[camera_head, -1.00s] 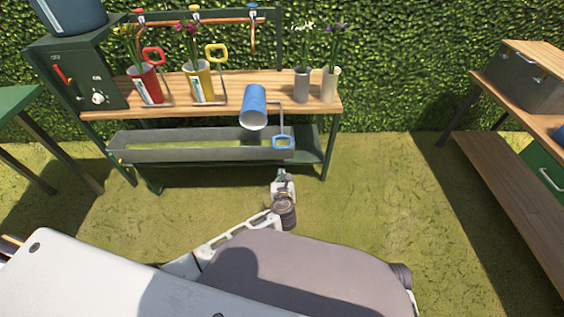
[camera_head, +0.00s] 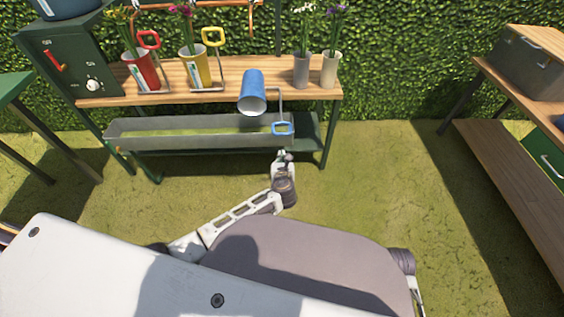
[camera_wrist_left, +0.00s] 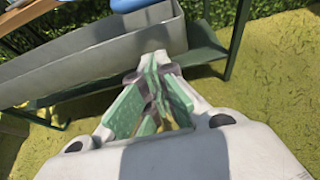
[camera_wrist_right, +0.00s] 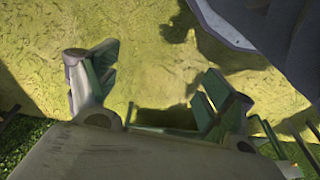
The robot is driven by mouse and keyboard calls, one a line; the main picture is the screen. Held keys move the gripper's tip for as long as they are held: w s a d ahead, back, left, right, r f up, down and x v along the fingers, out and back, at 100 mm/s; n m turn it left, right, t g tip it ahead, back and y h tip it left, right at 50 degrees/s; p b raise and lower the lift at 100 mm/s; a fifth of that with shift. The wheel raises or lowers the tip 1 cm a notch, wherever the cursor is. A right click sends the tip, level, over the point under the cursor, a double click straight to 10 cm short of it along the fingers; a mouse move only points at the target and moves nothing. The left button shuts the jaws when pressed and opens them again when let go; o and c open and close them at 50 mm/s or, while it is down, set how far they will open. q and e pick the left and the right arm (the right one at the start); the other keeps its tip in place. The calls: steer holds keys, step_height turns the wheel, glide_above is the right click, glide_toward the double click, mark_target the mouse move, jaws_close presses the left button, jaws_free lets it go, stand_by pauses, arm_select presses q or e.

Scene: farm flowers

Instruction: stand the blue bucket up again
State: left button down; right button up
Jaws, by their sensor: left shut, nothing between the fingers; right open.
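The blue bucket (camera_head: 252,88) lies on its side on the wooden bench, its open mouth facing me at the front edge. Its wire handle with a blue grip (camera_head: 283,128) hangs down over the front of the bench. My left gripper (camera_head: 282,156) is shut and empty, below and in front of the handle grip, apart from it. In the left wrist view the shut fingers (camera_wrist_left: 154,65) point at the grey trough, and a blue piece (camera_wrist_left: 130,4) shows at the top edge. My right gripper (camera_wrist_right: 150,90) is open and empty above the grass.
The wooden bench (camera_head: 120,98) also holds a red bucket (camera_head: 142,73), a yellow bucket (camera_head: 195,71) and two vases (camera_head: 302,70) with flowers. A grey trough (camera_head: 185,143) sits below it. Another workbench (camera_head: 505,165) stands at the right. Grass between is clear.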

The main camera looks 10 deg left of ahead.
arm_select(q)
steer(key=w+a+r+b, duration=0.1)
steer(key=w+b, duration=0.1)
steer(key=w, duration=0.4)
steer(key=shift+a+r+b, duration=0.2)
steer(key=shift+a+b, duration=0.1)
steer(key=shift+a, duration=0.1)
arm_select(e)
steer(key=shift+t, duration=0.5)
steer(key=r, duration=0.4)
steer(key=shift+w+a+r, duration=0.1)
steer(key=shift+a+r, duration=0.1)
steer(key=shift+a, duration=0.2)
steer(key=shift+r, duration=0.1)
arm_select(q)
steer(key=shift+r, duration=0.1)
